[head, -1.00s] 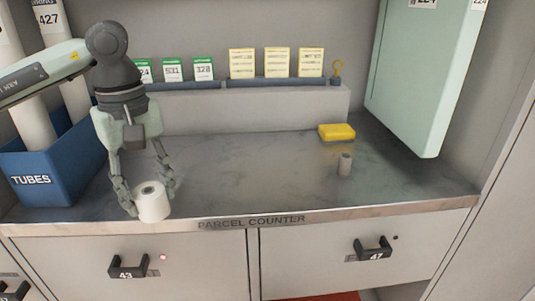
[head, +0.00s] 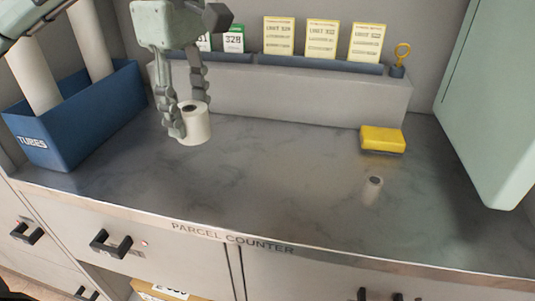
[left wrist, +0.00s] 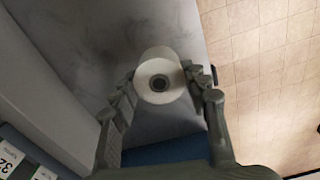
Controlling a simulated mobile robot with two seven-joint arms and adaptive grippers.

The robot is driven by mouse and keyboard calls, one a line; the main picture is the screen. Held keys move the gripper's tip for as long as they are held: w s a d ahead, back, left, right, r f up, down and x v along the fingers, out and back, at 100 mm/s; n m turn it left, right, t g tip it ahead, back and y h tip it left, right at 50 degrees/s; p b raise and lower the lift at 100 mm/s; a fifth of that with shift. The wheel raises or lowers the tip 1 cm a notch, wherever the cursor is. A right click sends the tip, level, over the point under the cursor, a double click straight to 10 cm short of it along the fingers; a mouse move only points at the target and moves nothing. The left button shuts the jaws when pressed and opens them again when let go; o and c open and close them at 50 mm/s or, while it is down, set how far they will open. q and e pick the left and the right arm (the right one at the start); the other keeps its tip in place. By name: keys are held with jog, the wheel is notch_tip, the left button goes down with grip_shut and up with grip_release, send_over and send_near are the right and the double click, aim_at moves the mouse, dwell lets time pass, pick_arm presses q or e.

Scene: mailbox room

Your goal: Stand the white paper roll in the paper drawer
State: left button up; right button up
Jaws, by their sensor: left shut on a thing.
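The white paper roll (head: 195,126) is upright between the fingers of my left gripper (head: 187,112), above the back left part of the counter. My left gripper is shut on it. In the left wrist view the roll (left wrist: 160,80) shows its round end and dark core hole between both fingertips (left wrist: 162,82). Below the counter edge are drawer fronts with black handles, one at the left (head: 110,243); none of the labels I can read now says paper. My right gripper is not in view.
A blue TUBES bin (head: 85,115) with long rolls stands at the left. A yellow sponge-like block (head: 382,139) and a small grey cylinder (head: 373,189) are on the counter (head: 270,190) at the right. The counter's middle is clear.

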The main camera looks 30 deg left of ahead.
pick_arm(q)
jog(key=w+d+f, duration=0.6)
jog(key=w+d, duration=0.1)
jog(key=shift+f, duration=0.1)
notch_tip(320, 180, down, 4)
jog(key=shift+r, duration=0.1)
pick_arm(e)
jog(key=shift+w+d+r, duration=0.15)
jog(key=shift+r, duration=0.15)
